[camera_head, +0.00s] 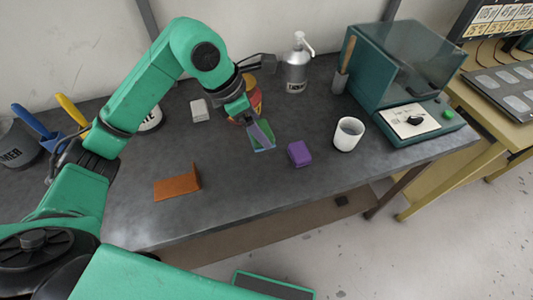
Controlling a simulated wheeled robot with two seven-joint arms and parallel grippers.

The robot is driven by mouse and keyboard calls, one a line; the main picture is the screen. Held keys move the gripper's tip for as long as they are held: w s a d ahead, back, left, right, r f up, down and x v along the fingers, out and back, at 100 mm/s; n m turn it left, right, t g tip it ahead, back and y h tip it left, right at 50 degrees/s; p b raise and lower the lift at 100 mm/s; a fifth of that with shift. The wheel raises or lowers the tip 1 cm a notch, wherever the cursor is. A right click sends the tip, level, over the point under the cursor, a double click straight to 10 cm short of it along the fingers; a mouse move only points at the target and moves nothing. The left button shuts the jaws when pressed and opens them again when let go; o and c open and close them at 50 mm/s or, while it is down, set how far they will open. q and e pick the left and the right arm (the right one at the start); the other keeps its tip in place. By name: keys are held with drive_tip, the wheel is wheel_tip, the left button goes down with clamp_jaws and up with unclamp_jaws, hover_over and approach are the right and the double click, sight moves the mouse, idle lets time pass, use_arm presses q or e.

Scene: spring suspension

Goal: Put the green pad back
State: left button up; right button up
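My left arm reaches in from the left, and its gripper (262,136) points down at the middle of the table. A small green piece, which looks like the green pad (257,142), shows at the fingertips, close to the table top. The fingers partly cover it. I cannot tell whether they are closed on it or stand around it. My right gripper is not in view.
A purple block (299,153) stands just right of the gripper. An orange angled piece (177,187) lies at front left. A white cup (348,134), a metal pump bottle (297,65) and a teal machine (395,75) stand to the right. A red-yellow can (254,97) is behind the gripper.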

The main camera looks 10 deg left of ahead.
use_arm(q)
drive_tip(key=f, duration=0.4)
drive_tip(key=f+p, duration=0.1)
drive_tip(key=f, duration=0.3)
drive_tip(key=f+p, duration=0.1)
drive_tip(key=f, duration=0.3)
drive_tip(key=shift+w+d+f, duration=0.15)
drive_tip(key=shift+w+d, duration=0.05)
drive_tip(key=shift+w, duration=0.05)
drive_tip(key=shift+f, duration=0.25)
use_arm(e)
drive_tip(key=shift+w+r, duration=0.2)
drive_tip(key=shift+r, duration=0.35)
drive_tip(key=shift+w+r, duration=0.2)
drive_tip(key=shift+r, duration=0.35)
use_arm(q)
drive_tip(key=shift+w+f, duration=0.1)
drive_tip(key=shift+f, duration=0.1)
drive_tip(key=o, duration=1.1)
drive_tip(key=shift+c, duration=0.2)
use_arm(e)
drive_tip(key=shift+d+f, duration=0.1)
use_arm(q)
drive_tip(key=shift+r, duration=0.15)
